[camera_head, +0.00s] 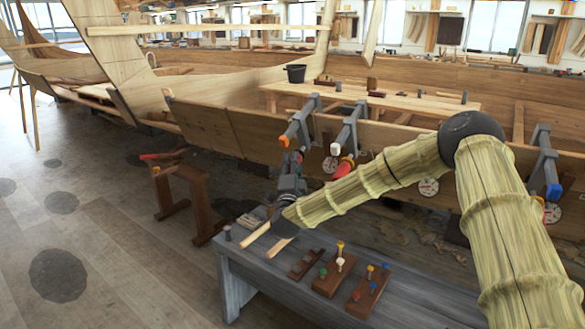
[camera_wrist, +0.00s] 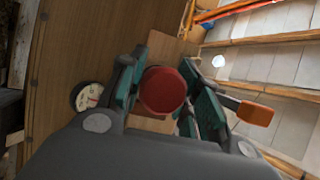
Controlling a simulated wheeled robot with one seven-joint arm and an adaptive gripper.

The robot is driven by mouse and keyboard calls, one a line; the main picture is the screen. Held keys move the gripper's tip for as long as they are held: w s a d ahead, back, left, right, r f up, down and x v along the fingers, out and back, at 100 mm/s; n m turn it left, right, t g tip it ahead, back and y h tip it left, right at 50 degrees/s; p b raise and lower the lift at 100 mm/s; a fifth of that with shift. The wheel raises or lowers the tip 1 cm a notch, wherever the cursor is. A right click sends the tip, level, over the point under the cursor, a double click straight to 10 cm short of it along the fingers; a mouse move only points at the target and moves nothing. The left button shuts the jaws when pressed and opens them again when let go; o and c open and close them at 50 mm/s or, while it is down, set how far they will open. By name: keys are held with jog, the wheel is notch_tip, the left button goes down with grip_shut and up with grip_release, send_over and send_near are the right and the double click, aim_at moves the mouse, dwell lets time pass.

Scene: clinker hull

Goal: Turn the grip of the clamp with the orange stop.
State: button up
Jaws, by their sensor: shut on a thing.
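The clamp with the orange stop (camera_head: 284,141) is the left one of the clamps on the hull's upper plank; its grey bar (camera_head: 307,115) runs up over the edge. My gripper (camera_head: 294,162) is just below that stop. In the wrist view, its teal fingers (camera_wrist: 165,92) lie on both sides of a round red grip (camera_wrist: 162,90), shut on it. The orange stop (camera_wrist: 256,114) shows right of the fingers there. In the head view my gripper mostly hides the grip.
Beside it is a clamp with a white stop (camera_head: 334,149) and a red grip (camera_head: 346,167). A clamp with a blue stop (camera_head: 553,191) is far right. A dial (camera_wrist: 87,97) is left of the fingers. A grey bench (camera_head: 235,262) with wooden blocks and pegs stands below my arm.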

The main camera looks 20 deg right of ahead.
jog(key=shift+a+f+y, duration=0.1)
jog(key=shift+f+y, duration=0.1)
jog(key=shift+y, duration=0.1)
jog(key=o, duration=1)
jog(key=shift+o, duration=0.2)
jog(key=shift+r, duration=0.1)
jog(key=v, duration=1.2)
